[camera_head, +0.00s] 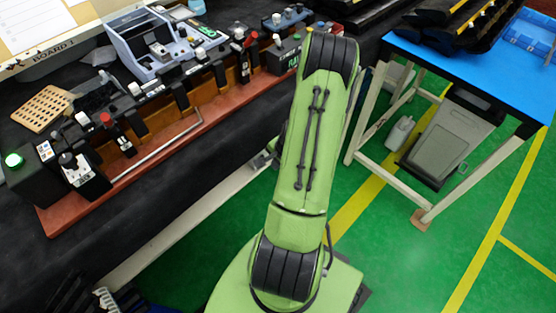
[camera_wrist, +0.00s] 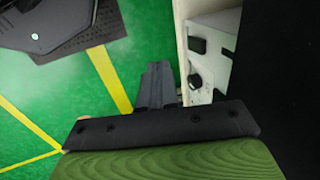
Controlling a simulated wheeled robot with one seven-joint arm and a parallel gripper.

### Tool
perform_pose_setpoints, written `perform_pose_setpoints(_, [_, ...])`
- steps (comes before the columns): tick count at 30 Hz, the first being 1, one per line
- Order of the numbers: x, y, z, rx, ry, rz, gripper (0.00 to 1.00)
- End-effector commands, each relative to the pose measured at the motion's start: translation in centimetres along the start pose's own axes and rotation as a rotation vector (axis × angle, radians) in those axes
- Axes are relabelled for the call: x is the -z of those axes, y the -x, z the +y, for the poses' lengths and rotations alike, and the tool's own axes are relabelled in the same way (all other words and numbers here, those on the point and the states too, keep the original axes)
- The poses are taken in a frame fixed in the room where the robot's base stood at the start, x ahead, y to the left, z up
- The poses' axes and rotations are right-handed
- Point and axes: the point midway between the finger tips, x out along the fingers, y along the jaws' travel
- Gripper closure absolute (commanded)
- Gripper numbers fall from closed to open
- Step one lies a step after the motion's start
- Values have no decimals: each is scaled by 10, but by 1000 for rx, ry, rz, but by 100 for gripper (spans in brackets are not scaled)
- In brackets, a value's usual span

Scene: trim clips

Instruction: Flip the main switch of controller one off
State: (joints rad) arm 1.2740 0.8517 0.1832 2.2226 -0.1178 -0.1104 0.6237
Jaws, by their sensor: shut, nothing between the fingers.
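In the wrist view, my gripper (camera_wrist: 157,68) has its two dark fingers together, with nothing between them. To the right of the fingers stands a pale panel or box (camera_wrist: 209,75) with black knob- or switch-like parts (camera_wrist: 198,45) and small dark marks on its face. The fingers are apart from these parts. I cannot read any label, so I cannot tell whether this is controller one or which part is its main switch.
A black table (camera_head: 150,215) on the left bears a red-brown base (camera_head: 135,173) with several small devices and a lit green button (camera_head: 14,160). A blue-topped cart (camera_head: 480,70) stands right, with a grey bin (camera_head: 450,140) beneath. Green floor with yellow lines is open at lower right.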

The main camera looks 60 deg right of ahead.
Motion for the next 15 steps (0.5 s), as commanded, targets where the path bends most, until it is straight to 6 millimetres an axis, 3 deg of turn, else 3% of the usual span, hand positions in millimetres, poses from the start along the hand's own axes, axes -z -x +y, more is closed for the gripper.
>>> perform_pose_setpoints(1, [-1, -15, 2, -2, 0, -3, 100])
perform_pose_setpoints(5, [0, -44, 2, -1, -2, -2, 100])
perform_pose_setpoints(9, [0, -52, -22, 3, 3, 3, 100])
perform_pose_setpoints(15, [0, -58, -36, 1, -1, 2, 100])
